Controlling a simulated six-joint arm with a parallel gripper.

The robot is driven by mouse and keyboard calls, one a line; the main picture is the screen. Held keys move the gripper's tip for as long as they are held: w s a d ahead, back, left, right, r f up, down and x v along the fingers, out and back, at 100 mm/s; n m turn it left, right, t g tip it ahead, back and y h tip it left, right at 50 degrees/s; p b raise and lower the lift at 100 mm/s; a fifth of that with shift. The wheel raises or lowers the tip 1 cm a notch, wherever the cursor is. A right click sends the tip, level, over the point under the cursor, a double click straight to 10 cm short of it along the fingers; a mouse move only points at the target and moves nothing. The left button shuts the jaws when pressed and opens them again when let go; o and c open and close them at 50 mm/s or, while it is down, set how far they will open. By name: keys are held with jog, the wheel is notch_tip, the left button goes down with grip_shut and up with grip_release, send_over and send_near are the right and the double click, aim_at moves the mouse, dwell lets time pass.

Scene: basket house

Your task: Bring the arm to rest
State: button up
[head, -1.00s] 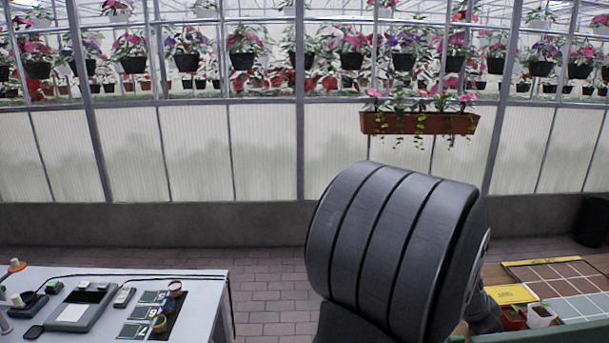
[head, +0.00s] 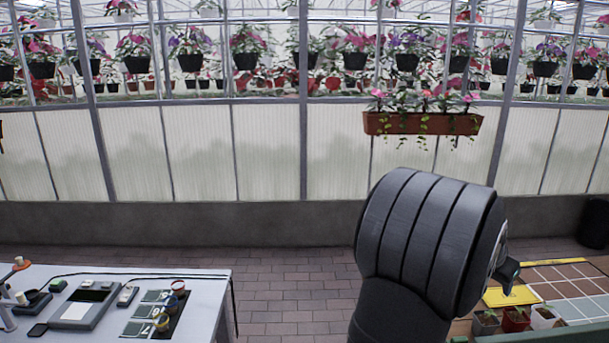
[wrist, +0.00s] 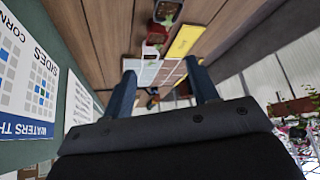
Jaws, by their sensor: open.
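My gripper (wrist: 160,68) shows in the wrist view with its two dark blue fingers spread apart and nothing between them. Beyond the fingertips is a tray of pale and brown squares (wrist: 155,73) on the wooden bench (wrist: 108,25). In the head view my dark rounded arm link stands at the right of centre and hides most of the gripper. A dark blue part shows at its right edge, above the bench and near a yellow card (head: 512,296).
Small pots, including a red one (head: 515,319), stand on the right bench beside the tray (head: 570,285). A green board with posters (wrist: 30,85) is close at the left of the wrist view. A white table (head: 205,300) with devices stands left; brick floor lies between. A planter (head: 422,124) hangs behind.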

jog(key=w+d+n+t+y, duration=0.1)
jog(key=w+d+n+t, duration=0.2)
jog(key=w, duration=0.5)
jog(key=w+a+f+g, duration=0.1)
jog(key=w+a+f, duration=0.1)
jog(key=w+f, duration=0.3)
jog(key=shift+w+a+f+g, duration=0.2)
jog(key=shift+w+a+g, duration=0.1)
jog(key=shift+w, duration=0.8)
jog(key=shift+s+d, duration=0.1)
jog(key=s+d+r, duration=0.3)
jog(key=s+r, duration=0.2)
jog(key=s, duration=0.3)
jog(key=s+a+m+g+h, duration=0.1)
jog(key=s+a+m, duration=0.2)
jog(key=s, duration=0.4)
jog(key=shift+a+r+g, duration=0.2)
jog(key=shift+a+g, duration=0.1)
jog(key=shift+a, duration=0.05)
